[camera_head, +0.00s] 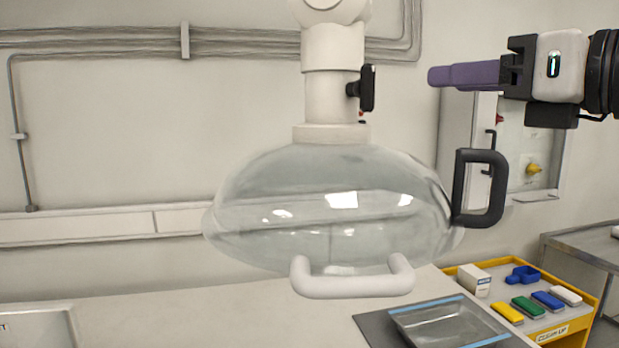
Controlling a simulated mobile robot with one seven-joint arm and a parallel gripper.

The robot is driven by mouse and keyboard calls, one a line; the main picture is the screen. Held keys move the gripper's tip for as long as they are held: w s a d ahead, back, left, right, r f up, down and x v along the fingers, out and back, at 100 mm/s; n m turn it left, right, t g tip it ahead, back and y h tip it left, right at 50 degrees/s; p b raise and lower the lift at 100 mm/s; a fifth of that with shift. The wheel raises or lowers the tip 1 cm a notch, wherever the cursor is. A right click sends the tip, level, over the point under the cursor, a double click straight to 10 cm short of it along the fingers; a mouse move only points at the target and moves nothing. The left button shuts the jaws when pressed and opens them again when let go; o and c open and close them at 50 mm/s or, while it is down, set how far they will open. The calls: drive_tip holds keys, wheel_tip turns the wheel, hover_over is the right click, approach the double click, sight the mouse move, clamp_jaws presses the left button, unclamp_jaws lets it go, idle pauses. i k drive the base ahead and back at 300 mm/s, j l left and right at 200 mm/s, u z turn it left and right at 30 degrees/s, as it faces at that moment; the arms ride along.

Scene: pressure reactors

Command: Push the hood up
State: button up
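The hood (330,215) is a clear, dome-shaped cover that hangs from a white jointed column (333,85) above the counter. A white handle (352,284) is on its front rim, and a black handle (480,188) is on its right side. My gripper (440,76) is at the upper right, with its purple fingers pointing left. It is above the black handle and right of the column, touching neither. The fingers show side-on and overlap, so their gap is hidden.
The white counter (240,320) below holds a clear tray (450,322) on a dark mat. A yellow-edged cart (575,318) with coloured blocks stands at the right. A sink (40,330) is at the lower left. A black knob (367,88) sticks out from the column. A wall cabinet (530,160) is behind.

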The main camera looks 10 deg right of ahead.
sight(333, 52)
drive_tip(key=k+l, duration=0.3)
drive_tip(key=k, duration=0.15)
drive_tip(key=k+l, duration=0.3)
drive_tip(key=k, duration=0.15)
